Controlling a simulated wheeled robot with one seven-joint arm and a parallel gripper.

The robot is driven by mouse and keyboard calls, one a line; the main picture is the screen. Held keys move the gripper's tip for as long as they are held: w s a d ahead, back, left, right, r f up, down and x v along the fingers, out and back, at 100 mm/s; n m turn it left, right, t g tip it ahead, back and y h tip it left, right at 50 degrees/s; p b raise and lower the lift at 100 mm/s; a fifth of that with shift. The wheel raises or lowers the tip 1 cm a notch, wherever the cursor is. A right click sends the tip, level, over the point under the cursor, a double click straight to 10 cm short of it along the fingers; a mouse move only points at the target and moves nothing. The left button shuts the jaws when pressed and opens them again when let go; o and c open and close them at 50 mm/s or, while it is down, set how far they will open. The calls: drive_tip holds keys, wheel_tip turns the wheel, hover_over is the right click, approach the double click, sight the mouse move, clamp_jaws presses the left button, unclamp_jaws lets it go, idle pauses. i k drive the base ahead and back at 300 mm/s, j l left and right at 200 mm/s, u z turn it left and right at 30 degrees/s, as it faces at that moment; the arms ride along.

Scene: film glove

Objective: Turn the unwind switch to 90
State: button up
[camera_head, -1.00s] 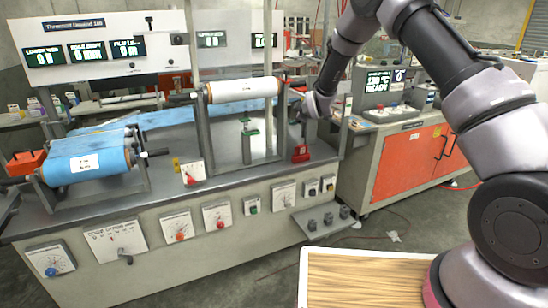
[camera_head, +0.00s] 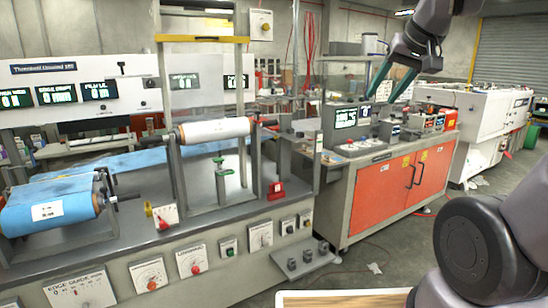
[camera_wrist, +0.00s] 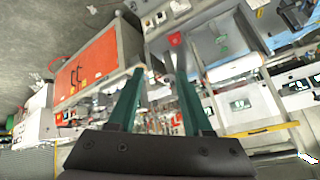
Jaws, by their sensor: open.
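I cannot read which control is the unwind switch. The machine's front carries white dial plates, two with red knobs, one (camera_head: 149,276) at the left and one (camera_head: 191,261) right of it. A small box with a red knob (camera_head: 165,217) stands on the machine's top. My gripper (camera_head: 382,97) is open and empty, raised over the orange cabinet area in the head view, apart from these controls. Its two green fingers also show in the wrist view (camera_wrist: 158,72).
A blue film roll (camera_head: 48,213) and a white roll (camera_head: 214,130) sit on the machine. The orange-doored cabinet (camera_head: 384,197) stands to the right with a console on it. A wooden board (camera_head: 345,298) edges the bottom. Open floor shows right of the machine.

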sight(195, 269)
drive_tip(key=j+u, duration=0.1)
drive_tip(key=u, duration=0.35)
drive_tip(key=j+u, duration=0.1)
drive_tip(key=u, duration=0.4)
drive_tip(key=j+u, duration=0.15)
drive_tip(key=u, duration=0.3)
drive_tip(key=i+l+u, duration=0.15)
drive_tip(key=i+l, duration=0.15)
